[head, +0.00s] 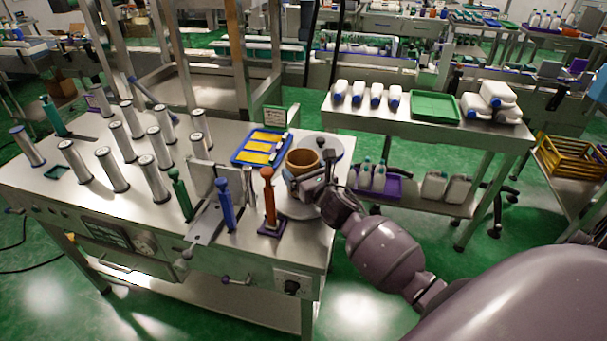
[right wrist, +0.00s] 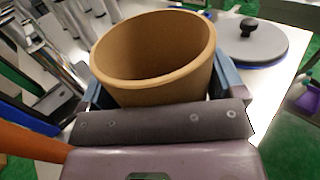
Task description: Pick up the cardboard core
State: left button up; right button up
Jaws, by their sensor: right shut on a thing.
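The cardboard core (head: 302,162) is a short brown open ring near the right end of the steel workbench in the head view. My right gripper (head: 303,180) reaches it from the front right and is shut on it. In the right wrist view the core (right wrist: 152,62) stands with its open top up, slightly tilted in the picture. The fingers of my right gripper (right wrist: 158,92) lie on either side of it. The core's lower edge is hidden by the gripper. My left gripper does not show.
A grey lid with a black knob (right wrist: 250,40) lies beside the core. An orange-handled tool (head: 269,200) and a blue one (head: 225,205) stand to the left. A blue tray with yellow pieces (head: 262,147) lies behind. Several metal cylinders (head: 112,170) fill the bench's left.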

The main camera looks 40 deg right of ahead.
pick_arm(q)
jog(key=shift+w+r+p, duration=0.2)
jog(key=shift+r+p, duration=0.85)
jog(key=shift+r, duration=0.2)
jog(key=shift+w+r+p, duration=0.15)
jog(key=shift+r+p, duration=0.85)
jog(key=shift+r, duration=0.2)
pick_arm(e)
notch_tip(320, 180, up, 19)
jog(key=shift+f, duration=0.15)
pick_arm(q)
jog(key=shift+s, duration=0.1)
pick_arm(e)
jog(key=shift+s, duration=0.15)
